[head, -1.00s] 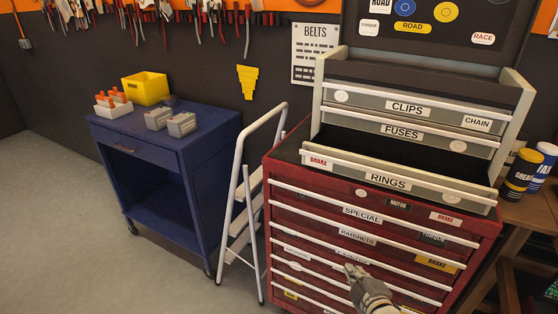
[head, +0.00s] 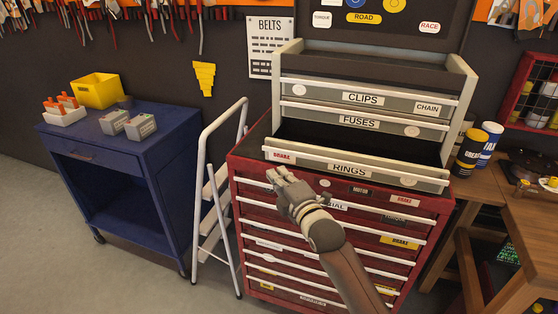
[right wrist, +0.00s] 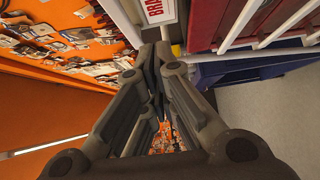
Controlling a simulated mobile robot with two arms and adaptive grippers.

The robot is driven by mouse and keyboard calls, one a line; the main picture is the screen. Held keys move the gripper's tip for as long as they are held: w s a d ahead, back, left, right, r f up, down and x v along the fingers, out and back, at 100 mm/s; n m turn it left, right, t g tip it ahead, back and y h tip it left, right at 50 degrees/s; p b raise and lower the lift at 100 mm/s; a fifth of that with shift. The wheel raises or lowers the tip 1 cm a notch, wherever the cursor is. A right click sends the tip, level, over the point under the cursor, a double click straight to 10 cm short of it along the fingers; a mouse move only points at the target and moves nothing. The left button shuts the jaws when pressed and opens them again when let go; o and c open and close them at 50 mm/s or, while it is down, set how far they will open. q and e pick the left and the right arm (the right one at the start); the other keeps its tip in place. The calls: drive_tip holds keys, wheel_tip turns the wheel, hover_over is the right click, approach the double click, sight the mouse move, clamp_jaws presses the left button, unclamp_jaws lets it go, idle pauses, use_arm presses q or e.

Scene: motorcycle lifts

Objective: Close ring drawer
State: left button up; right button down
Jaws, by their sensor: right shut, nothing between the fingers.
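The rings drawer (head: 356,170) is the lowest drawer of the grey upper chest, and it stands pulled out, its dark inside showing. It carries a RINGS label and a red BRAKE sticker at its left. My right gripper (head: 280,177) is shut and empty, just below the left part of the drawer front, before the red cabinet's top. In the right wrist view the shut fingers (right wrist: 158,62) point at a BRAKE label (right wrist: 158,10) close ahead. I cannot tell whether they touch the drawer. My left gripper is not in view.
The clips drawer (head: 363,98) and fuses drawer (head: 360,121) above are shut. The red cabinet (head: 262,213) stands below. A white step ladder (head: 218,190) and blue cart (head: 120,150) are at left. A wooden table (head: 495,188) with cans is at right.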

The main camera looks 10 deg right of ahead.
sight(280, 162)
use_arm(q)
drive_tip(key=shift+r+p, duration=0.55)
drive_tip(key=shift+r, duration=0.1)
use_arm(e)
drive_tip(key=shift+w+d, duration=0.25)
drive_tip(key=shift+w, duration=0.75)
drive_tip(key=shift+w+d, duration=0.25)
drive_tip(key=shift+w, duration=0.8)
drive_tip(key=shift+w+d, duration=0.25)
drive_tip(key=shift+w, duration=0.75)
